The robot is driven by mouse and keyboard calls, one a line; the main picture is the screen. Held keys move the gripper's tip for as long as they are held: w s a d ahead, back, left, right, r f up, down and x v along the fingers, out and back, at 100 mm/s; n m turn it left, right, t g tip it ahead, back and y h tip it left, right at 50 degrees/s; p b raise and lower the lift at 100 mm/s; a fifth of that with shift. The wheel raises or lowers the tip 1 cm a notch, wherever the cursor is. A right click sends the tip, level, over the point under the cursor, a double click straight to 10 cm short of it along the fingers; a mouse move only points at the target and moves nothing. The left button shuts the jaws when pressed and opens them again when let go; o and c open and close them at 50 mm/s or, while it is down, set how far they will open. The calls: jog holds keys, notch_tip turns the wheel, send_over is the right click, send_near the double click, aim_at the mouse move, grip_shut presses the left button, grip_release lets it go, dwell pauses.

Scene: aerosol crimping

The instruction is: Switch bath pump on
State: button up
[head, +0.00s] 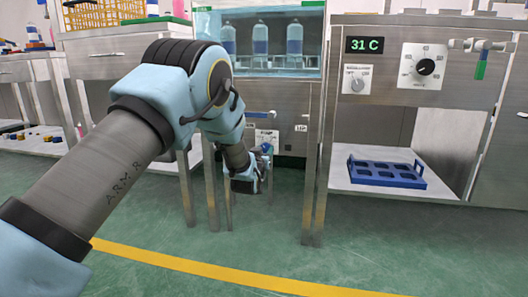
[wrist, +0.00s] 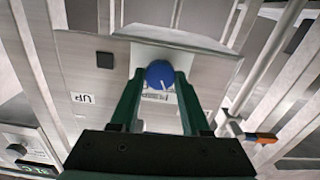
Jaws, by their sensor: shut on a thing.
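In the wrist view a round blue knob (wrist: 160,73) with a white pointer line sits on a steel panel, above a small white label whose text I cannot read. The two green fingers of my gripper (wrist: 159,82) are shut on the knob, one on each side. In the head view my arm reaches down to the front of the stand below the glass water bath (head: 262,66). The bath holds several upright bottles.
An "UP" label (wrist: 83,98) and a black square button (wrist: 105,60) are beside the knob. To the right, a bench carries a "31 C" display (head: 364,45), a dial (head: 425,67) and a green-handled valve (head: 481,66). A blue tray (head: 386,173) lies on its lower shelf.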

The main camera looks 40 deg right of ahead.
grip_shut()
jog(key=shift+m, duration=0.3)
jog(key=m+p, duration=0.2)
jog(key=m, duration=0.1)
jog(key=shift+r+m+p, duration=0.1)
jog(key=shift+m+p, duration=0.3)
jog(key=m+p, duration=0.1)
jog(key=m, duration=0.2)
jog(key=shift+m+p, duration=0.3)
jog(key=shift+p, duration=0.05)
jog(key=shift+m+p, duration=0.75)
jog(key=shift+m, duration=1.15)
jog(key=o, duration=1)
grip_release()
jog(key=shift+c, duration=0.2)
